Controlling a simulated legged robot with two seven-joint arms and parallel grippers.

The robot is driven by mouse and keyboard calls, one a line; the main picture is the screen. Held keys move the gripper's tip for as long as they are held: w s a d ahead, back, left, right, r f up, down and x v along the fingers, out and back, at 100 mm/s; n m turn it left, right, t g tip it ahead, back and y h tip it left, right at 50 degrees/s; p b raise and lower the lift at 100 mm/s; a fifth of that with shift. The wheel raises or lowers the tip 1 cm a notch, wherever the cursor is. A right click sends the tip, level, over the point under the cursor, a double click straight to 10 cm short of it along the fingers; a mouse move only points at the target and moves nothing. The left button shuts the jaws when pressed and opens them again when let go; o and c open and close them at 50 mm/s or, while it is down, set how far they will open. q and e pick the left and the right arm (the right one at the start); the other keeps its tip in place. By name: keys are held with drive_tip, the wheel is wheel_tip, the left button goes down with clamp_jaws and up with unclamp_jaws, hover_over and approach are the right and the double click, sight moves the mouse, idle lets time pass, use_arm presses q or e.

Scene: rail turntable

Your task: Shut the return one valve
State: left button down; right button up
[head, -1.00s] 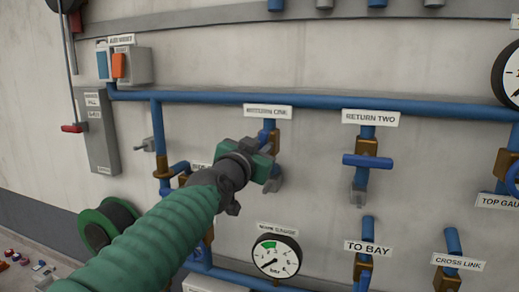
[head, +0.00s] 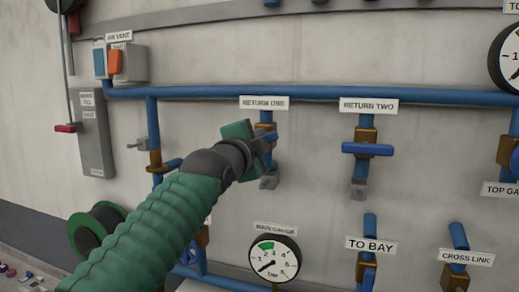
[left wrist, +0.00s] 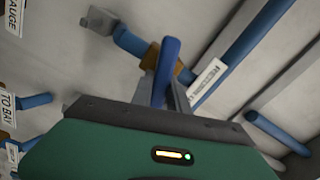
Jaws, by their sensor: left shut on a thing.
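The return one valve (head: 265,130) sits on a short vertical blue pipe below the "RETURN ONE" label (head: 264,103). Its brass body (left wrist: 183,72) and blue handle (left wrist: 167,68) show in the left wrist view, where the handle stands at a slant to the pipe. My left gripper (head: 265,141) reaches in from the left and is shut on this handle; its fingers (left wrist: 172,98) lie on either side of it in the wrist view. The gripper hides most of the handle in the head view. My right gripper is out of view.
The return two valve (head: 367,149), with its handle crosswise, is to the right. The main gauge (head: 274,257) and the "TO BAY" valve (head: 367,270) are below. A long blue pipe (head: 320,94) runs above. The wall between return one and the gauge is clear.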

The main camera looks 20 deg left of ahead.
use_arm(q)
drive_tip(key=shift+f+m+b, duration=0.2)
drive_tip(key=shift+m+b, duration=0.1)
drive_tip(key=shift+m, duration=0.65)
drive_tip(key=shift+f+m+b, duration=0.15)
drive_tip(key=shift+m+b, duration=0.15)
drive_tip(key=shift+m, duration=0.65)
drive_tip(key=c, duration=1.4)
unclamp_jaws()
drive_tip(key=shift+w, duration=0.2)
drive_tip(key=shift+o, duration=0.6)
drive_tip(key=shift+w, duration=0.25)
drive_tip(key=shift+s, duration=0.15)
drive_tip(key=s+b, duration=0.9)
drive_tip(key=s, duration=0.7)
drive_tip(key=shift+s+a, duration=0.25)
drive_tip(key=shift+a, duration=0.05)
